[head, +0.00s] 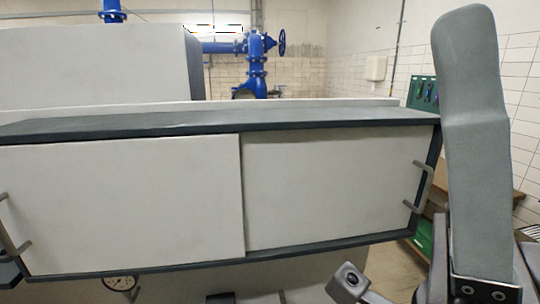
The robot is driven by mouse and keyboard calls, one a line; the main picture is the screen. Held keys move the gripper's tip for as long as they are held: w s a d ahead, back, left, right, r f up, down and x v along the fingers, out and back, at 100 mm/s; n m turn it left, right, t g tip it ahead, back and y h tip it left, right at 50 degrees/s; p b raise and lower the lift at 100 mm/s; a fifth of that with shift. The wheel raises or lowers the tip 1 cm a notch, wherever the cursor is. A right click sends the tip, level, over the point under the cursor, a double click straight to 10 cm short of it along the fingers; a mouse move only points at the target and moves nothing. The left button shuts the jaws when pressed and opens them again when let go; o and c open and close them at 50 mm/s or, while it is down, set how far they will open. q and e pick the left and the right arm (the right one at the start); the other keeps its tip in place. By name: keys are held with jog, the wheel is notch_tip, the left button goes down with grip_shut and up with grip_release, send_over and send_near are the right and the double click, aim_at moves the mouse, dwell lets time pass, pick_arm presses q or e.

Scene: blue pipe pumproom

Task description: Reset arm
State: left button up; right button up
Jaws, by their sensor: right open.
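My right gripper (475,150) rises upright at the right edge of the head view, close to the camera. One long grey finger shows clearly, bolted to a dark mount at the bottom. The gripper is open, and nothing is seen held in it. The finger overlaps the view just right of the cabinet's right end; I cannot tell whether they touch. A small grey block with a dark round face (348,282) shows at the bottom, left of the finger. My left gripper is not in view.
A wide cabinet with two pale sliding doors (120,210) and a grey handle (420,188) fills the middle. Behind are blue pipes (257,70), a white wall box (376,68) and a green board (422,93). Some floor shows at lower right.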

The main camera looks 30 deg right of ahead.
jog(key=w+d+f+m+g+h, duration=0.2)
jog(key=w+f+m+h, duration=0.15)
jog(key=w+h, duration=0.55)
pick_arm(q)
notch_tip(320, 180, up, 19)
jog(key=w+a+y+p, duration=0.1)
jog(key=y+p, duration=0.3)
jog(key=p, duration=1.6)
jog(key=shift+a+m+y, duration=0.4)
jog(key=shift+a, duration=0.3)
pick_arm(e)
notch_tip(320, 180, up, 19)
jog(key=g, duration=0.1)
jog(key=shift+s+a+n, duration=0.25)
jog(key=shift+s+n, duration=0.1)
jog(key=shift+n, duration=0.1)
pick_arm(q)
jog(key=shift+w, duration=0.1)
pick_arm(e)
jog(key=shift+f, duration=0.1)
